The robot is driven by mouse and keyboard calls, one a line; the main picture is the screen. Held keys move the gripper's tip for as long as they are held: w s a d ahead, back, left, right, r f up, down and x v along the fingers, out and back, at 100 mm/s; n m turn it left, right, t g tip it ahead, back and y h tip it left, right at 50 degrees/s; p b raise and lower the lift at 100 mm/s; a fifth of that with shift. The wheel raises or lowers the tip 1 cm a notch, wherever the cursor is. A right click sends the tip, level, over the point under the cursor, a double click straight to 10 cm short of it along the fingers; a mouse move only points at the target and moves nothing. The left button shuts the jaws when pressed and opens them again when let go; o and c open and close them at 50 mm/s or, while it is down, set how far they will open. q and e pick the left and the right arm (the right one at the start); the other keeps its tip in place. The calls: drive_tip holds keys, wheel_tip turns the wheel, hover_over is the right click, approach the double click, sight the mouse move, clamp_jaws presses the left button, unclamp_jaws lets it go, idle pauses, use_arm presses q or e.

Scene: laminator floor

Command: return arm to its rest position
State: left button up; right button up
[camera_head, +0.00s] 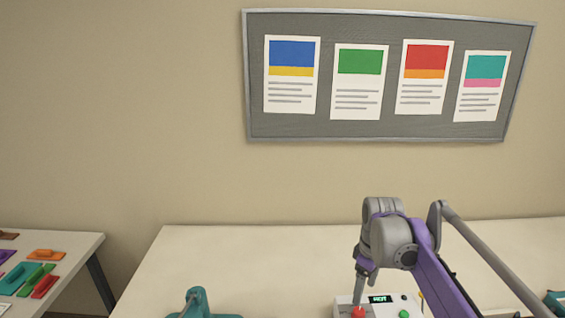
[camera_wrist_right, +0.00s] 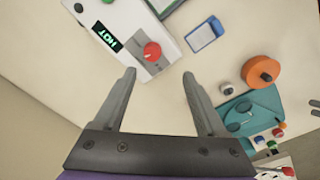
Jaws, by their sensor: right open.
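My right arm comes in from the right in the head view, and its gripper (camera_head: 364,287) points down at the laminator's near end. In the right wrist view the gripper (camera_wrist_right: 160,75) has its two grey fingers spread, with nothing between them. The laminator (camera_head: 345,302) is a pale box with a display reading HOT (camera_head: 380,299), a red knob (camera_head: 358,312) and a green button (camera_head: 404,313). The red knob also shows in the wrist view (camera_wrist_right: 152,51), just beyond the fingertips. I cannot tell whether a finger touches it. My left gripper is not in view.
A teal device (camera_head: 197,301) stands on the cream table (camera_head: 250,260). A side table (camera_head: 75,270) at left holds coloured pieces. The table's back is clear.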

drive_tip(key=s+a+f+m+t, duration=0.1)
drive_tip(key=s+a+f+m, duration=0.1)
drive_tip(key=s+f, duration=0.2)
drive_tip(key=s+a+f+m+t, duration=0.1)
drive_tip(key=s+f+m+t, duration=0.1)
drive_tip(key=s, duration=0.9)
drive_tip(key=s+a+f+m+t, duration=0.2)
drive_tip(key=s+f+m, duration=0.2)
drive_tip(key=s, duration=0.4)
drive_tip(key=shift+a+f, duration=0.35)
drive_tip(key=shift+f, duration=0.5)
wheel_tip(320, 180, up, 11)
drive_tip(key=m+g, duration=0.6)
drive_tip(key=m, duration=2.1)
hover_over(359, 311)
wheel_tip(359, 311, down, 10)
drive_tip(key=shift+f+b, duration=0.25)
drive_tip(key=shift+b, duration=0.2)
